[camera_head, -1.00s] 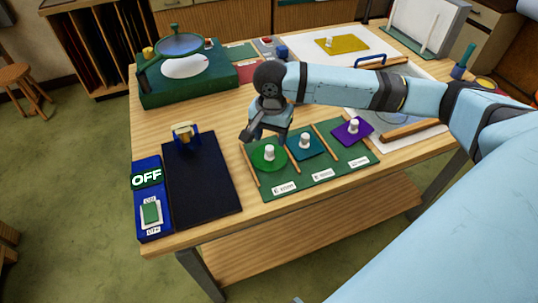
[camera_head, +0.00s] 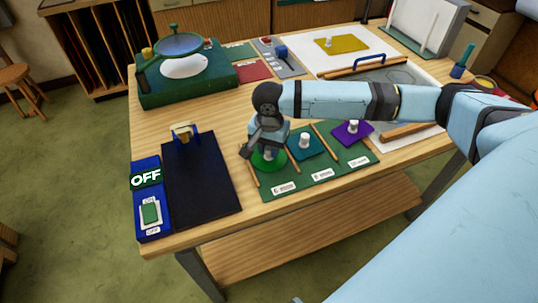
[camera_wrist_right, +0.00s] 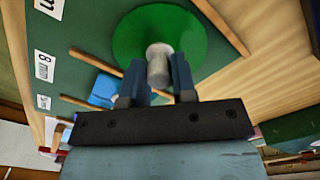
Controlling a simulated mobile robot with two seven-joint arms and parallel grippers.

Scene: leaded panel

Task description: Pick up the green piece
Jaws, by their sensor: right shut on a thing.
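The green piece (camera_head: 268,164) is a round disc with a pale knob on top. It lies in the left section of a green board (camera_head: 318,181), and my right gripper hides part of it in the head view. My right gripper (camera_head: 268,150) is over it. In the right wrist view the green piece (camera_wrist_right: 170,28) shows at the top, and my right gripper (camera_wrist_right: 158,80) is shut on its knob (camera_wrist_right: 159,62), one finger on each side. I cannot tell whether the disc is clear of the board. My left gripper is not in view.
A teal piece (camera_head: 305,145) and a purple piece (camera_head: 349,132) with knobs lie to the right on the same board, between wooden strips. A dark mat (camera_head: 203,185) and a blue switch box (camera_head: 150,205) reading OFF are to the left. A magnifier stands on a green case (camera_head: 210,88) behind.

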